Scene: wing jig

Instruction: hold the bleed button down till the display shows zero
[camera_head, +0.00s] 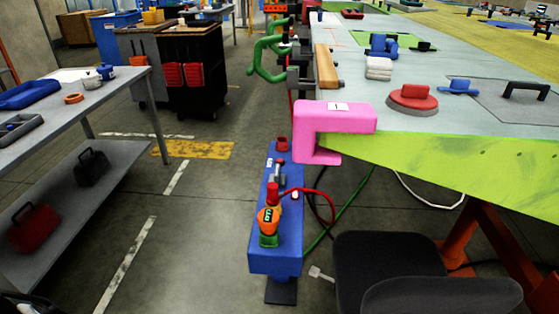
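A blue stand (274,262) rises from the floor beside the near corner of the wing table. An orange gauge (266,228) with a small lit green display (267,214) sits on its near end, above a green base (268,241). The characters on the display are too small to read surely. A red fitting (272,192) stands just behind the gauge, and a red hose (318,191) loops off to the right. A grey lever-like part and a small red part (281,160) lie farther back on the stand. I cannot tell which part is the bleed button. My gripper is not in view.
A pink clamp (334,115) juts from the wing corner over the stand's right side. A dark chair (390,262) stands close on the right. A grey bench (100,95) is on the left. The floor between bench and stand is clear.

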